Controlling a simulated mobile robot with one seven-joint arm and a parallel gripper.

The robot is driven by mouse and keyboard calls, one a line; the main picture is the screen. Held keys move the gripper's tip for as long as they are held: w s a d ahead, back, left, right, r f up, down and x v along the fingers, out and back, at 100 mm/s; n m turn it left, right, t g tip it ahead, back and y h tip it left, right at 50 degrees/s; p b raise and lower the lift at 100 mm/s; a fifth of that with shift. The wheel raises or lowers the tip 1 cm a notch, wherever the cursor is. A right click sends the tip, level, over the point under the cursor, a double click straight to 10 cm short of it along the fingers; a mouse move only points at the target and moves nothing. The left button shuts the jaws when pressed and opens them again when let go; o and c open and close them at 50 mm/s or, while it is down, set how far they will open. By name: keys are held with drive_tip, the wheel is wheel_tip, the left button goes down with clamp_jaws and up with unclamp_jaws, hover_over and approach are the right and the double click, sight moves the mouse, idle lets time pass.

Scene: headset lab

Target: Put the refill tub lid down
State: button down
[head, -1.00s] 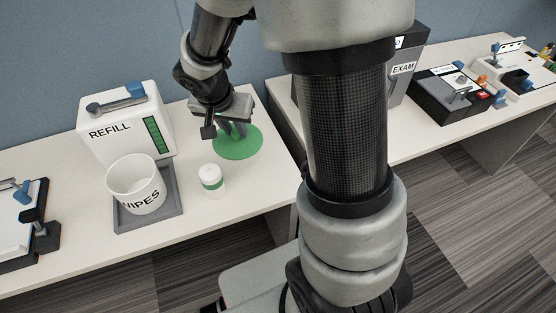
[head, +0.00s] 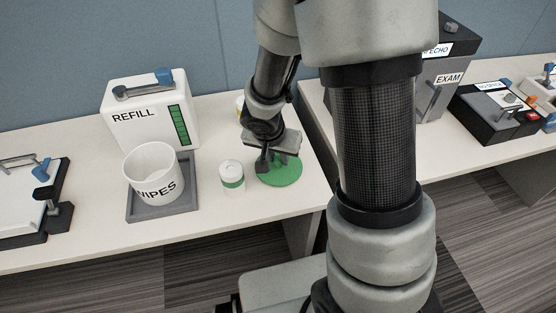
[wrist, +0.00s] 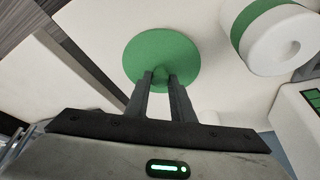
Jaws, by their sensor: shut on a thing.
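The refill tub lid is a flat green disc (head: 281,179) with a small raised grip in its middle. It is at the front right of the left-hand table, and also shows in the wrist view (wrist: 160,48). My gripper (head: 276,160) points down over it, its fingers shut on the raised grip. I cannot tell whether the disc touches the table. The white REFILL box (head: 150,122) with a green level strip stands at the back left. The open white WIPES tub (head: 152,185) sits on a grey tray (head: 177,214).
A small white canister with a green band (head: 232,177) stands close left of the disc; it also shows in the wrist view (wrist: 275,35). The table's front edge is near. A grey EXAM box (head: 447,90) stands right.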

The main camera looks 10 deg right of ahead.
drive_tip(key=shift+f, duration=0.3)
drive_tip(key=c, duration=1.5)
unclamp_jaws()
drive_tip(key=shift+c, duration=0.2)
drive_tip(key=s+d+r+n+p, duration=0.15)
drive_tip(key=s+r, duration=0.35)
drive_tip(key=r, duration=0.6)
drive_tip(key=s+r+n+p, duration=0.1)
drive_tip(key=s+r+p, duration=0.25)
drive_tip(key=r, duration=0.85)
drive_tip(key=s+a+r+n+t+y, duration=0.1)
drive_tip(key=s+r+n, duration=0.3)
drive_tip(key=s, duration=0.5)
wheel_tip(320, 180, up, 2)
drive_tip(key=shift+s+r+t+y+b, duration=0.15)
drive_tip(key=shift+t+y+b, duration=0.3)
drive_tip(key=shift+y, duration=0.25)
